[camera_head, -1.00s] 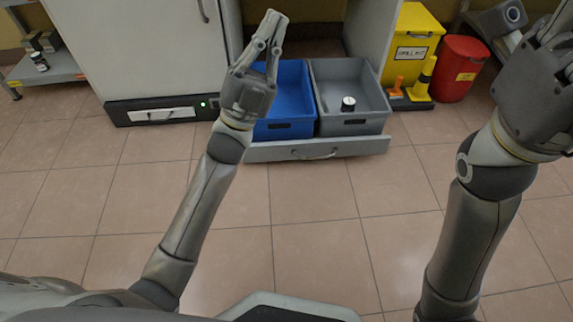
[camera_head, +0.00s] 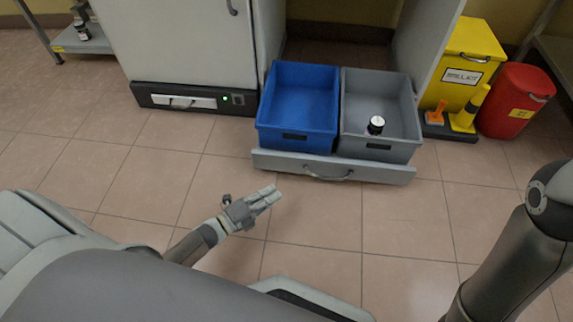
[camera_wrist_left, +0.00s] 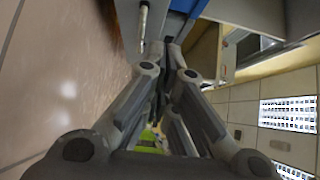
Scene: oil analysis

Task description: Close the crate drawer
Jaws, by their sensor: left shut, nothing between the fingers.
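The crate drawer (camera_head: 270,160) is pulled out low over the floor, with a pale front and a bar handle (camera_head: 328,176). It holds a blue crate (camera_head: 300,92) on the left and a grey crate (camera_head: 400,152) on the right. My left gripper (camera_head: 276,193) is shut and empty, low in front of the drawer, left of the handle and apart from the front in the head view. In the left wrist view its fingers (camera_wrist_left: 168,55) point toward the drawer, and the handle (camera_wrist_left: 143,25) shows at upper left. My right arm shows at right; its gripper is out of view.
A small dark jar with a white lid (camera_head: 376,125) stands in the grey crate. A white cabinet (camera_head: 185,45) is left of the drawer. A yellow bin (camera_head: 462,65) and red bin (camera_head: 515,100) stand right. The tiled floor in front is clear.

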